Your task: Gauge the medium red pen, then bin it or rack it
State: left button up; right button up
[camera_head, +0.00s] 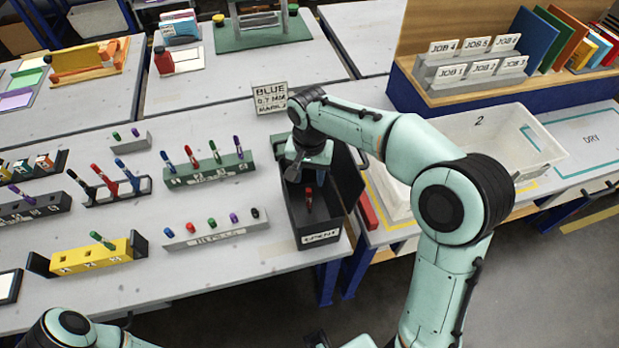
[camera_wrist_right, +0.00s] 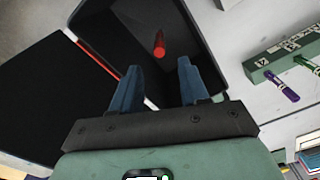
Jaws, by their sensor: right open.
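A red pen (camera_head: 309,198) lies inside the black bin (camera_head: 322,226) labelled SPENT. In the right wrist view the red pen (camera_wrist_right: 160,44) shows end-on inside the dark bin (camera_wrist_right: 112,32), with nothing gripping it. My right gripper (camera_head: 293,172) is over the back part of the bin. In the right wrist view the right gripper's two blue fingers (camera_wrist_right: 158,75) are spread apart and empty, with the pen beyond their tips. My left arm shows only partly at the bottom left; its gripper is out of sight.
A green rack (camera_head: 208,172) with several pens stands left of the bin. A white tray (camera_head: 500,150) stands at right.

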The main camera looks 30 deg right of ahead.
pick_arm(q)
jog(key=shift+w+r+p, duration=0.35)
jog(key=shift+r+p, duration=0.05)
jog(key=shift+r, duration=0.15)
jog(key=shift+w+r+p, duration=0.3)
jog(key=shift+r+p, duration=0.1)
jog(key=shift+r, duration=0.15)
pick_arm(e)
notch_tip(320, 180, up, 11)
jog(key=shift+f, duration=0.15)
